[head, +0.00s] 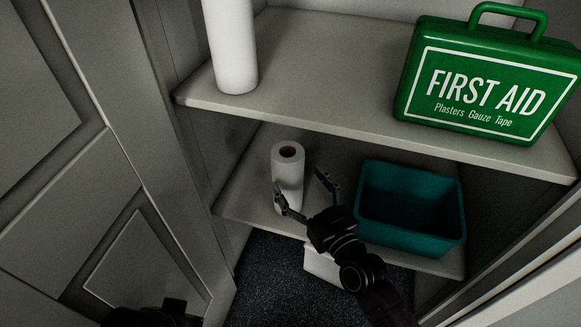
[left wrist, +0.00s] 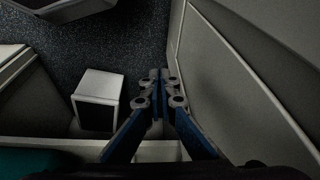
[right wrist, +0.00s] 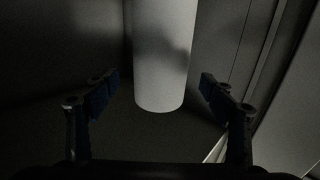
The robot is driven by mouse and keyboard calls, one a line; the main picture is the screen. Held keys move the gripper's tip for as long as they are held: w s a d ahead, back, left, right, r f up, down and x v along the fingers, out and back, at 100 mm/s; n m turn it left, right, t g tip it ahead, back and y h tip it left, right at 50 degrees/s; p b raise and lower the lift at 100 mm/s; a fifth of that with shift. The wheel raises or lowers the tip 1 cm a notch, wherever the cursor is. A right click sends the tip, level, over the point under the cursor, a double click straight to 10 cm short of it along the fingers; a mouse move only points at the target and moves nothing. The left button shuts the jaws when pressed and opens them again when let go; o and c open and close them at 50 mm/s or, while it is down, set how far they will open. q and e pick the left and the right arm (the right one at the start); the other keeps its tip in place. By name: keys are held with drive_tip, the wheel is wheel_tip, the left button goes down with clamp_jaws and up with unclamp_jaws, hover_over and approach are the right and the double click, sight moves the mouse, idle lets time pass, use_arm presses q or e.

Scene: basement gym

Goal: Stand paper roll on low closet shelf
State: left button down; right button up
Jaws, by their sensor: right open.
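A white paper roll (head: 287,178) stands upright on the low closet shelf (head: 245,188), toward its left end, with its brown core hole facing up. My right gripper (head: 302,190) is open just in front of it. In the right wrist view, the roll (right wrist: 163,65) rises ahead between the two spread fingers (right wrist: 158,92), with a gap to each side; its top is out of that view. My left gripper (left wrist: 158,76) has its fingertips together with nothing visible between them; it hangs over the floor by a pale panel.
A teal bin (head: 408,240) stands right of the roll on the low shelf. The upper shelf (head: 320,95) overhangs, holding another white roll (head: 232,50) and a green first aid case (head: 490,85). A panelled door (head: 85,170) is at left. A white box (left wrist: 98,95) sits below.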

use_arm(q)
drive_tip(key=shift+w+f+p, duration=0.25)
drive_tip(key=shift+f+p, duration=0.05)
drive_tip(key=shift+f, duration=0.4)
use_arm(e)
drive_tip(key=v, duration=0.6)
drive_tip(key=shift+s+f, duration=0.1)
drive_tip(key=shift+s, duration=0.1)
use_arm(q)
drive_tip(key=shift+r, duration=0.15)
use_arm(e)
drive_tip(key=s+d+f+m+g+h, duration=0.1)
drive_tip(key=s+d+f+g+h, duration=0.1)
drive_tip(key=s+d+f+g, duration=0.2)
drive_tip(key=s+d+f+m+g+h, duration=0.1)
drive_tip(key=s+d+f+g+h, duration=0.2)
drive_tip(key=s, duration=0.8)
drive_tip(key=s+d+f+m+g+h, duration=0.1)
drive_tip(key=s+d+f+g+h, duration=0.2)
drive_tip(key=s+d+f+g, duration=0.2)
drive_tip(key=s+d+f, duration=0.1)
drive_tip(key=s+d, duration=0.1)
drive_tip(key=d, duration=0.1)
drive_tip(key=shift+s+f+g, duration=0.3)
drive_tip(key=shift+f, duration=0.05)
